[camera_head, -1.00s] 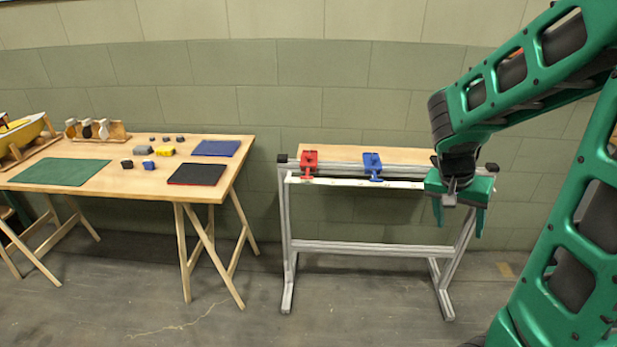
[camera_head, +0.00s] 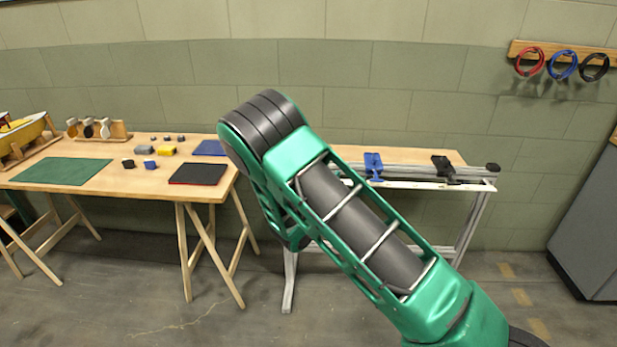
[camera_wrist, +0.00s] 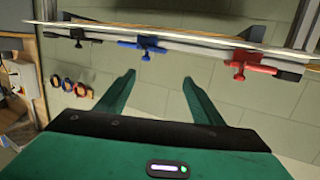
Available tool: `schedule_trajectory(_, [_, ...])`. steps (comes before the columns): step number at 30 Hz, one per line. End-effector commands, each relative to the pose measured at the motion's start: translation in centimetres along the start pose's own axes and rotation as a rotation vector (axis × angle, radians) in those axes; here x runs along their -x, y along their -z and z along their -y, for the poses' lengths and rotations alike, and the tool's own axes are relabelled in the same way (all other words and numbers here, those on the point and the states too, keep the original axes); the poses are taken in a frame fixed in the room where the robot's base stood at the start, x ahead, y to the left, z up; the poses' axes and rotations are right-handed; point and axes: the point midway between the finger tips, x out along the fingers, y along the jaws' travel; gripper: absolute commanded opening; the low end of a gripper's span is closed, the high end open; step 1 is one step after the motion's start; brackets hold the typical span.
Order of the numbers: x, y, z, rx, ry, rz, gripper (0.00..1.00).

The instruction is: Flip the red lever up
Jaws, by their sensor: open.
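The red lever (camera_wrist: 252,64) shows in the wrist view at the upper right, on a metal rail. In the head view it is hidden behind my arm. My gripper (camera_wrist: 159,78) is open and empty, its two green fingers spread apart. In the wrist view the fingertips lie below and left of the red lever, apart from it. The head view does not show the gripper; my arm covers that area.
The blue lever (camera_head: 373,166) and black lever (camera_head: 445,168) sit on the same rail. They also show in the wrist view, blue (camera_wrist: 142,44) and black (camera_wrist: 72,35). A wooden table (camera_head: 120,180) with several small items stands at the left.

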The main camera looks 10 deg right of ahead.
Motion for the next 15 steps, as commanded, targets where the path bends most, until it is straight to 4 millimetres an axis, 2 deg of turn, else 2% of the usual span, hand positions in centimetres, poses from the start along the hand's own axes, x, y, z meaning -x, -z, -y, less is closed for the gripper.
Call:
schedule_trajectory(1, [0.8, -1.1, 2.5, 0.013, 0.064, -0.031, 0.61])
schedule_trajectory(3, [1.8, -2.1, 5.4, 0.016, 0.147, -0.07, 0.61])
schedule_trajectory(6, [3.3, -3.5, 8.8, 0.019, 0.25, -0.107, 0.61])
schedule_trajectory(10, [4.9, -4.8, 11.5, 0.022, 0.338, -0.131, 0.61])
schedule_trajectory(15, [5.1, -5.3, 12.7, 0.021, 0.375, -0.14, 0.61])
